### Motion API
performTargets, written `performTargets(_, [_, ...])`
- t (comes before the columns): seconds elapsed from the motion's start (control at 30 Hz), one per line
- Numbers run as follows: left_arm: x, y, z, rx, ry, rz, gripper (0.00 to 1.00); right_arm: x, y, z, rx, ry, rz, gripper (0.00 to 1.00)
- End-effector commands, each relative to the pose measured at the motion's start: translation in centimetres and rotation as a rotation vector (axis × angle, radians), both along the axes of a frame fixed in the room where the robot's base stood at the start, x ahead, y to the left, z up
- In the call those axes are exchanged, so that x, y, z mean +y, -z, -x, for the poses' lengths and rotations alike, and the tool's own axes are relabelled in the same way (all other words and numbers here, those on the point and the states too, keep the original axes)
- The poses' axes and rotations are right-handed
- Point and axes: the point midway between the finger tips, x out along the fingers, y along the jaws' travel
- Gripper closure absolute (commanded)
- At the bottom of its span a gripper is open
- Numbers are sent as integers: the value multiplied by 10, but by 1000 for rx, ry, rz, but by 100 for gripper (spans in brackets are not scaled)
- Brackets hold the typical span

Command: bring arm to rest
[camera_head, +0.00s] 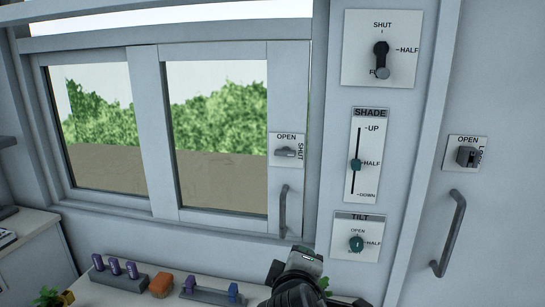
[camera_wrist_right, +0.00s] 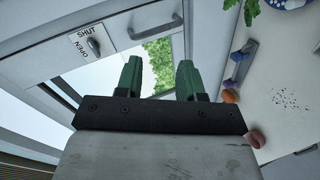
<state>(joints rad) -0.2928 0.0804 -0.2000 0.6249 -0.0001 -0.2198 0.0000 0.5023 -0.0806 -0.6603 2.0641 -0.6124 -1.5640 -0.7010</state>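My right gripper (camera_wrist_right: 158,75) shows in the right wrist view with its two green fingers apart and nothing between them. Beyond it are the window and, to the right, the white counter (camera_wrist_right: 280,70). In the head view, part of my own arm (camera_head: 298,268) rises at the bottom middle in front of the counter; I cannot make out its fingers there. My left gripper is not in view.
A sliding window (camera_head: 160,140) has a latch (camera_head: 287,152) and a grey handle (camera_head: 283,210). Right of it are a lever panel (camera_head: 358,48), shade slider (camera_head: 356,164) and tilt knob (camera_head: 356,243). A door handle (camera_head: 449,234) stands farther right. Small objects, including an orange block (camera_head: 161,286), line the counter.

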Motion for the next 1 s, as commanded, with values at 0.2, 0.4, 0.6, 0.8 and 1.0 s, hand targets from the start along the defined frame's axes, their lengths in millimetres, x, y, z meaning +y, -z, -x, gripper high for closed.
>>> performTargets(0.2, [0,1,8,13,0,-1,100,-41,93,34,223,81,-248,62])
performTargets(0.4, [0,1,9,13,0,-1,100,-89,184,105,461,254,-529,62])
performTargets(0.6, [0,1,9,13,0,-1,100,-124,233,178,617,432,-715,62])
performTargets(0.8, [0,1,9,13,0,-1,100,-145,254,231,707,570,-818,62])
performTargets(1.0, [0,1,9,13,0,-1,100,-160,266,271,770,681,-882,62])
